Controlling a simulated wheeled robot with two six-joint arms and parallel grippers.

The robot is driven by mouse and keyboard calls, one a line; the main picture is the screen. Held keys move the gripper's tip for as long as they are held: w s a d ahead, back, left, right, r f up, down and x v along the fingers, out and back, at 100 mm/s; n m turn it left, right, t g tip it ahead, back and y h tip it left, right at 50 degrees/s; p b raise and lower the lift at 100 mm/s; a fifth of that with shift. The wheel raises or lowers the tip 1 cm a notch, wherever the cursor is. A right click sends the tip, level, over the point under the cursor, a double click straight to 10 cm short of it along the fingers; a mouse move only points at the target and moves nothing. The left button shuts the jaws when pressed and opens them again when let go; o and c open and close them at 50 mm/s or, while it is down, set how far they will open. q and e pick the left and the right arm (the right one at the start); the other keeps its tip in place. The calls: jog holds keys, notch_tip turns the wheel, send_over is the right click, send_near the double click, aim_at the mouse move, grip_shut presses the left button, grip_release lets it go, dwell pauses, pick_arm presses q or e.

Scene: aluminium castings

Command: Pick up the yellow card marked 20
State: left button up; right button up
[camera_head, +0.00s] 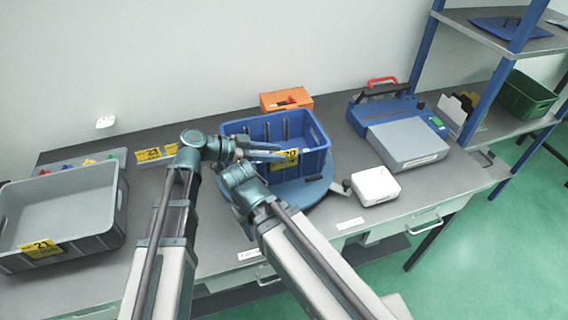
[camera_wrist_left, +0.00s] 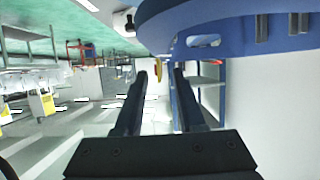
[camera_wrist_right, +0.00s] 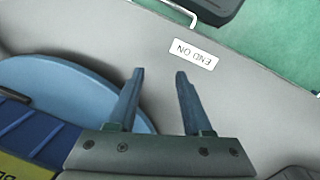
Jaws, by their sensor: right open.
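The yellow card marked 20 (camera_head: 291,160) is on the near side of the blue crate (camera_head: 316,146). The crate stands on a round blue turntable (camera_head: 318,190). My left gripper (camera_head: 283,153) is in front of the card in the head view and covers part of it. In the left wrist view its fingers (camera_wrist_left: 161,74) are apart. A small yellow patch shows between them; I cannot tell what it is. My right gripper (camera_wrist_right: 158,74) is open and empty over the bench beside the turntable. A yellow card corner (camera_wrist_right: 18,168) shows at lower left in that view.
A grey bin with a yellow card 21 (camera_head: 40,248) stands at left. A card marked 23 (camera_head: 149,154) stands behind it. An orange box (camera_head: 287,100) is behind the crate.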

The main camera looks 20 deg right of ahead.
pick_arm(q)
jog(key=shift+x, duration=0.95)
grip_shut()
jog(key=shift+r, duration=0.2)
